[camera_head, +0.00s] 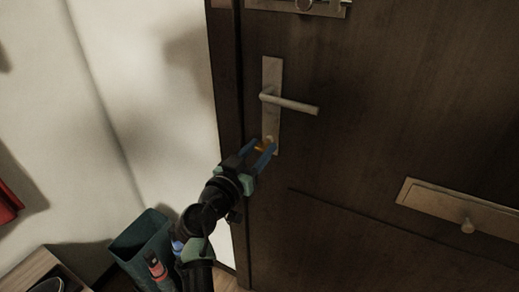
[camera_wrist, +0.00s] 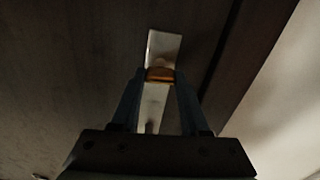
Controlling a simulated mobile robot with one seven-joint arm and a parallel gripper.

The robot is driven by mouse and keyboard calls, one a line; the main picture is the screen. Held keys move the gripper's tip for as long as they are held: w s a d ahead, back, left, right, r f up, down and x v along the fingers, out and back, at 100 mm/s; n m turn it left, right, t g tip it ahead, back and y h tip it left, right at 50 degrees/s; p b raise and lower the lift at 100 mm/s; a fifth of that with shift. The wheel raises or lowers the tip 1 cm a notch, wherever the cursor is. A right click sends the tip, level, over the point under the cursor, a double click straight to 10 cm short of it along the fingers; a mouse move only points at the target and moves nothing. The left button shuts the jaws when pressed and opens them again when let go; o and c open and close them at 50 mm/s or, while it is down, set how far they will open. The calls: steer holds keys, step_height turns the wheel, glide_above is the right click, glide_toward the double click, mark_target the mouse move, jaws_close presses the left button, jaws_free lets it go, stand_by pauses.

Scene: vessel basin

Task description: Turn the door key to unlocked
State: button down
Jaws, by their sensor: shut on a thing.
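The dark brown door (camera_head: 370,120) carries a tall metal lock plate (camera_head: 272,75) near its left edge. A lever handle (camera_head: 290,103) sticks out to the right from the plate and lies almost level. The orange-brown door key (camera_head: 260,149) sits at the plate's lower end. My gripper (camera_head: 262,147) is at the key, its blue fingers on either side of it and shut on it. In the wrist view the key (camera_wrist: 160,75) shows between the fingertips, in front of the plate (camera_wrist: 163,45). The key's turn angle is hard to tell.
A metal letter slot (camera_head: 460,207) with a knob is on the door at the right. Another metal fitting (camera_head: 300,6) is at the top. A teal bin (camera_head: 143,243) and a wooden shelf (camera_head: 45,270) stand at lower left by the white wall (camera_head: 150,90).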

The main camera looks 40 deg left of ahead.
steer(key=n, duration=0.8)
steer(key=shift+a+n, duration=0.1)
steer(key=shift+n, duration=0.2)
steer(key=n+p, duration=0.2)
steer(key=n, duration=0.3)
steer(key=shift+f, duration=0.1)
steer(key=shift+a+f+n+p, duration=0.1)
steer(key=shift+n+p, duration=0.6)
steer(key=shift+n, duration=1)
steer(key=shift+c, duration=2)
jaws_free()
steer(key=shift+s, duration=0.1)
